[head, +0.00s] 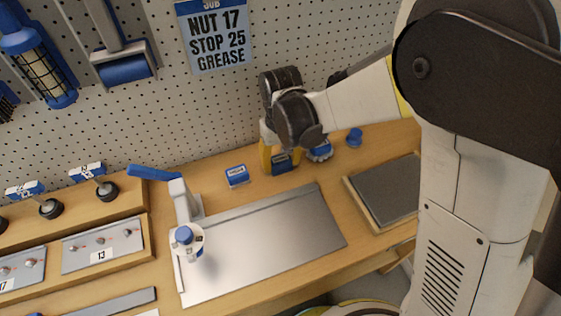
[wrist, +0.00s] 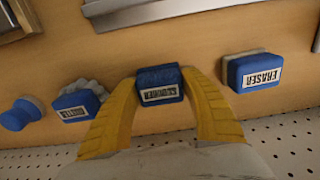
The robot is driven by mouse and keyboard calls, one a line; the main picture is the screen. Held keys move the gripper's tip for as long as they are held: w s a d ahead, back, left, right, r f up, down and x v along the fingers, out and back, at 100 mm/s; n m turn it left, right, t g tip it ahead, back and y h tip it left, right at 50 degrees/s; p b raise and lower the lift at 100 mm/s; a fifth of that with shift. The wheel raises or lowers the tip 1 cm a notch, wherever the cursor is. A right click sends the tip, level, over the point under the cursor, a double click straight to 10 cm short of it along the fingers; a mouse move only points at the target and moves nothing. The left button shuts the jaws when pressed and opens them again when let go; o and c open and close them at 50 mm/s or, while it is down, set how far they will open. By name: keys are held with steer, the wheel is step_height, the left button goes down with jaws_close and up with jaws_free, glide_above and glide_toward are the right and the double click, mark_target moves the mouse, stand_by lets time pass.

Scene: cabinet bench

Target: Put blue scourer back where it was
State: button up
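The blue scourer (wrist: 160,85) is a small blue block with a white label, upside down in the wrist view. The yellow fingers of my gripper (wrist: 160,78) lie along its two sides and appear to touch it, so my gripper looks shut on it. In the head view my gripper (head: 281,158) points down at the back of the bench, with the blue scourer (head: 282,164) partly visible between the fingers. The scourer is at or just above the wood; I cannot tell whether it touches.
A blue eraser (head: 237,176) stands left of my gripper. A blue labelled piece with a scalloped body (head: 320,152) and a round blue knob (head: 354,138) stand to the right. A metal plate (head: 270,240) lies in front, with a clamp (head: 183,200) on its left. The pegboard rises behind.

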mark_target(281, 158)
steer(key=shift+o, duration=0.9)
steer(key=shift+r, duration=0.1)
step_height(281, 158, up, 12)
steer(key=p, duration=0.4)
steer(key=shift+r+p, duration=0.15)
steer(key=shift+p, duration=0.2)
steer(key=s+d+r+m+t, duration=0.1)
steer(key=s+d+r+t, duration=0.1)
steer(key=d, duration=0.5)
steer(key=s+d+r+m+t, duration=0.2)
steer(key=s+d+r, duration=0.2)
steer(key=d, duration=0.4)
steer(key=s+d+r+m+t, duration=0.2)
steer(key=s+d, duration=0.3)
steer(key=d, duration=0.3)
steer(key=shift+s+r+t, duration=0.3)
steer(key=shift+r+t, duration=0.15)
steer(key=shift+t, duration=0.15)
steer(key=shift+d, duration=0.1)
